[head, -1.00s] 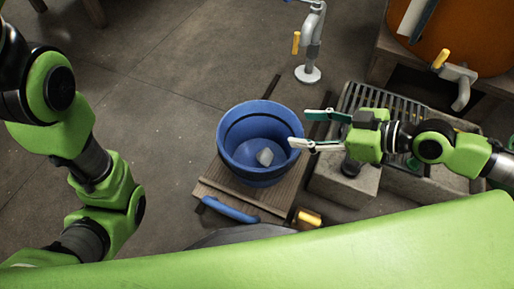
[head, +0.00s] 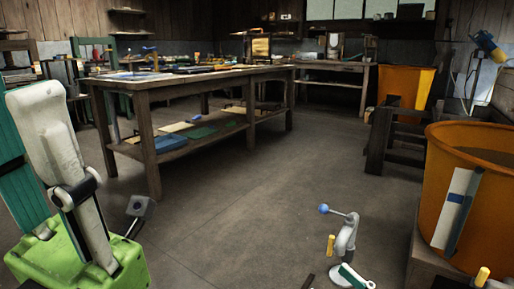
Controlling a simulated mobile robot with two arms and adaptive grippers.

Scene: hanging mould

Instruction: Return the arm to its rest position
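My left gripper (head: 40,130) is large and close at the left edge, fingers pointing up. Its pale finger and dark teal finger show beside each other above a green body; whether they are apart or together is unclear. Nothing shows held in it. Of my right gripper, only a teal-and-white finger part (head: 355,277) shows at the bottom edge, in front of the grey stand. The rest of my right arm is out of view.
A grey stand (head: 346,240) with a blue knob and yellow handle is at the bottom centre-right. A large orange barrel (head: 480,190) fills the right edge. A wooden workbench (head: 190,82) with tools stands at the back left. The middle floor is clear.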

